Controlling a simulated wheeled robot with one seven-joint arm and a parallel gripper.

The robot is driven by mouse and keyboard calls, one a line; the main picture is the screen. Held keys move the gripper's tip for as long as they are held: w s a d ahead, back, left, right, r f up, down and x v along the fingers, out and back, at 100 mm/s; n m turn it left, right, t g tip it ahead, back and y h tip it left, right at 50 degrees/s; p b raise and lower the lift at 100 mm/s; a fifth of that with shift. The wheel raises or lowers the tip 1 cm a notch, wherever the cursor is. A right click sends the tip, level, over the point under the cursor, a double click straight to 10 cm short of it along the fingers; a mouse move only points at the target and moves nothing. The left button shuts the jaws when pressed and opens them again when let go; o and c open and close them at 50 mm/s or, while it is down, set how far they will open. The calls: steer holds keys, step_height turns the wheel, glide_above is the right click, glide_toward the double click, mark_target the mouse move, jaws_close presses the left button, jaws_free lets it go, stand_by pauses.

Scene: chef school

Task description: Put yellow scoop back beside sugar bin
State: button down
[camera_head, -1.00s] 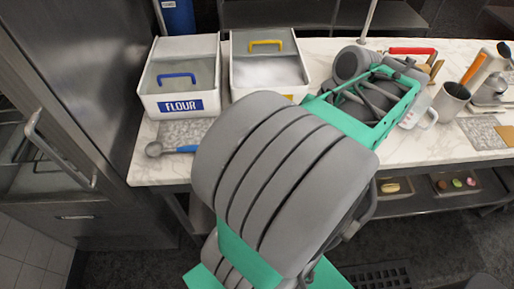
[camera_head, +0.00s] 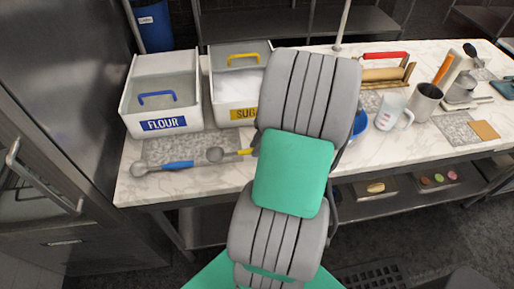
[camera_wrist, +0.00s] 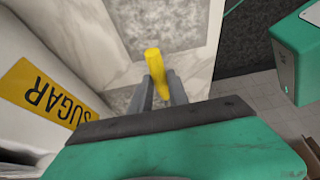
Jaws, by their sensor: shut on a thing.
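The yellow scoop (camera_head: 216,155) shows its grey bowl and a bit of yellow handle left of my arm, in front of the sugar bin (camera_head: 236,113). In the wrist view its yellow handle (camera_wrist: 155,70) is between the fingers of my gripper (camera_wrist: 160,88), which is shut on it. The scoop is over or on the counter's speckled mat area; I cannot tell whether it touches. The sugar bin's yellow label (camera_wrist: 42,94) is close at the left in the wrist view. In the head view my arm hides my gripper and part of the bin.
The flour bin (camera_head: 162,124) stands left of the sugar bin. A blue-handled scoop (camera_head: 165,167) lies in front of it on the marble counter (camera_head: 140,190). A measuring jug (camera_head: 392,112) and a grey cup (camera_head: 425,101) stand to the right.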

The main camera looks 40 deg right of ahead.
steer(key=shift+f, duration=1.1)
steer(key=c, duration=1.3)
jaws_free()
steer(key=shift+r, duration=0.1)
steer(key=shift+o, duration=0.2)
